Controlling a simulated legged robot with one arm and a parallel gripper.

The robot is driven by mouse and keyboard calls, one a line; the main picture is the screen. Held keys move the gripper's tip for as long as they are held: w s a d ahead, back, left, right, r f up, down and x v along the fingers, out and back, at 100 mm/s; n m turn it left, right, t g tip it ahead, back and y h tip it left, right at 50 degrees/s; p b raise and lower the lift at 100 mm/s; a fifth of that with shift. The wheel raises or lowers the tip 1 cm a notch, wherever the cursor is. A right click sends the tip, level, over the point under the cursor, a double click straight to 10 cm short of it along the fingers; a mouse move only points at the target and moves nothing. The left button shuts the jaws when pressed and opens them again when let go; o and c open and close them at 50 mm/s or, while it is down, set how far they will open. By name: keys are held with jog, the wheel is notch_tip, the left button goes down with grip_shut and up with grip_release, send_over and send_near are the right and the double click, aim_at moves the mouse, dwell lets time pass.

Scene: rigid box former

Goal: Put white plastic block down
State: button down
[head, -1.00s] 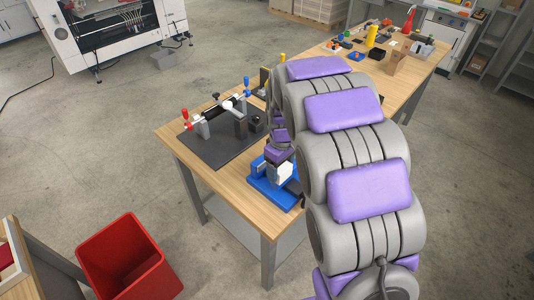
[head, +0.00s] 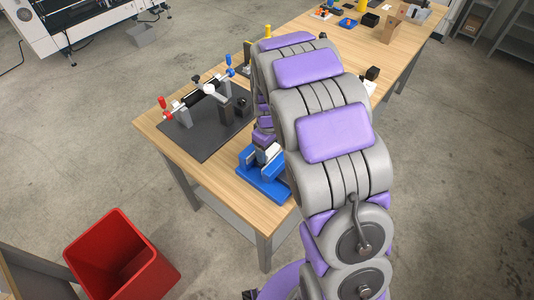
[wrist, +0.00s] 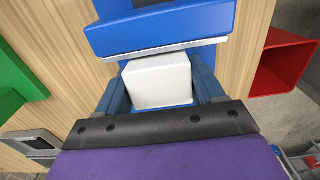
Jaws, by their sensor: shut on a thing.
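The white plastic block (wrist: 158,82) is between the two blue-grey fingers of my gripper (wrist: 162,90) in the wrist view. The gripper is shut on it. A blue fixture (wrist: 160,30) with a pale lower edge lies just beyond the block; I cannot tell whether they touch. In the head view the blue fixture (head: 262,186) sits near the front corner of the wooden bench (head: 225,180). A small part of the white block (head: 271,151) shows over the fixture, below my purple wrist. My arm hides the fixture's right side.
A dark mat (head: 200,140) with a red- and blue-handled rig (head: 205,95) lies left of the fixture. A red bin (head: 120,258) stands on the floor at lower left. A green object (wrist: 20,80) shows at left in the wrist view. Bare wood surrounds the fixture's near side.

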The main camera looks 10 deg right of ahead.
notch_tip(320, 180, down, 2)
jog(key=shift+a+r, duration=0.15)
jog(key=shift+a, duration=0.4)
jog(key=shift+c, duration=2)
grip_release()
jog(key=shift+a, duration=0.3)
jog(key=shift+o, duration=1.4)
jog(key=shift+d, duration=0.7)
jog(key=shift+a+r, duration=0.25)
jog(key=shift+r, duration=0.25)
notch_tip(320, 180, up, 11)
jog(key=shift+d+f+p, duration=0.1)
jog(key=shift+d+p, duration=0.05)
jog(key=shift+p, duration=1.05)
jog(key=shift+s+r, duration=0.15)
jog(key=shift+r, duration=0.15)
jog(key=s+r+m+g, duration=0.1)
jog(key=s+r+m, duration=0.2)
jog(key=s, duration=1.4)
jog(key=s+r+m, duration=0.4)
jog(key=s, duration=1.3)
jog(key=shift+a+r+g, duration=0.2)
jog(key=shift+r+g, duration=0.15)
jog(key=shift+g, duration=0.05)
